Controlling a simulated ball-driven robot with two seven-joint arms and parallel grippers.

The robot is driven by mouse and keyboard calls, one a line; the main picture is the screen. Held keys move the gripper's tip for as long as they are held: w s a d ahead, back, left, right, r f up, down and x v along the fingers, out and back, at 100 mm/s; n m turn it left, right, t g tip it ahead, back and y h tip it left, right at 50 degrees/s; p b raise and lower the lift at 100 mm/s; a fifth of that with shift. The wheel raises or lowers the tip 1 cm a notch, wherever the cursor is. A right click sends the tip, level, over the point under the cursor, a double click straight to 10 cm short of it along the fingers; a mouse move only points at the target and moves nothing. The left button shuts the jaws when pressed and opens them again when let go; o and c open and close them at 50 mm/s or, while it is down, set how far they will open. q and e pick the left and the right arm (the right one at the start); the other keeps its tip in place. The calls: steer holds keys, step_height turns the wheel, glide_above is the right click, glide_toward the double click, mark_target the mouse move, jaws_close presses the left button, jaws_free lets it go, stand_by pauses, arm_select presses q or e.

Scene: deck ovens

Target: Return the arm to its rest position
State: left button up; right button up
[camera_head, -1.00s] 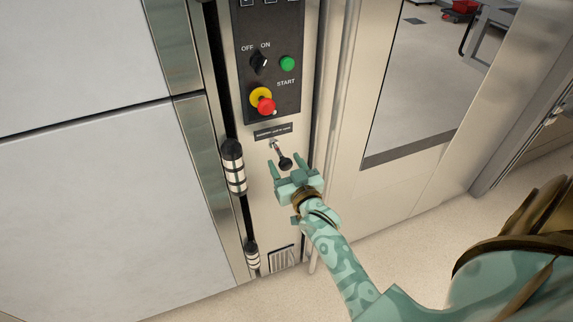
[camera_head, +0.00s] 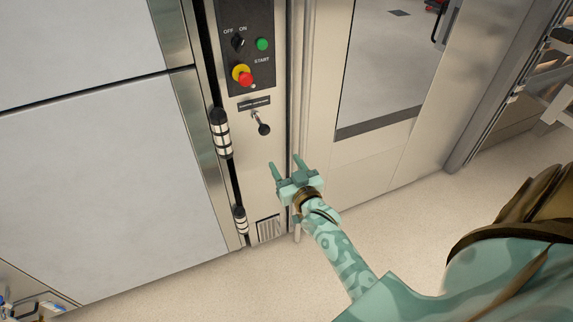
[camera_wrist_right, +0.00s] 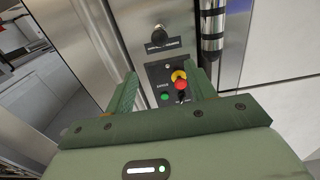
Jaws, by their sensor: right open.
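My right gripper (camera_head: 287,167) is open and empty in the head view, below and a little right of a small lever with a black knob (camera_head: 263,129). A gap separates the gripper from the knob. In the right wrist view the two fingers of the right gripper (camera_wrist_right: 165,88) are spread with nothing between them, and the black knob (camera_wrist_right: 159,36) shows beyond them. My right arm reaches in from the lower right of the head view. My left gripper is not in view.
The oven's control panel (camera_head: 246,50) holds a black switch, a green button (camera_head: 262,44) and a red stop button (camera_head: 246,79). A glass oven door (camera_head: 392,65) stands to the right, with a metal rack (camera_head: 535,90) beyond it. Pale floor (camera_head: 385,225) is clear below.

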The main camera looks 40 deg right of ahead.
steer(key=s+a+f+n+g+y, duration=0.1)
steer(key=s+a+f+g, duration=0.1)
steer(key=f, duration=0.5)
steer(key=s+a+f+n+g+y, duration=0.1)
steer(key=s+a+f+g, duration=0.1)
steer(key=f, duration=0.5)
steer(key=s+a+f+n+g+y, duration=0.1)
steer(key=s+a+f+g, duration=0.15)
steer(key=s+f, duration=0.55)
steer(key=s+a+f+n+g+y, duration=0.15)
steer(key=s+f+g, duration=0.25)
steer(key=s+f, duration=0.4)
steer(key=s+f+n+g, duration=0.1)
steer(key=s+f+g, duration=0.2)
steer(key=s, duration=1.3)
steer(key=s+f+g, duration=0.4)
steer(key=s+f, duration=0.2)
steer(key=s, duration=0.9)
steer(key=shift+s+a+f+n+h, duration=0.3)
steer(key=shift+s+f+n+h, duration=0.05)
steer(key=shift+f, duration=0.05)
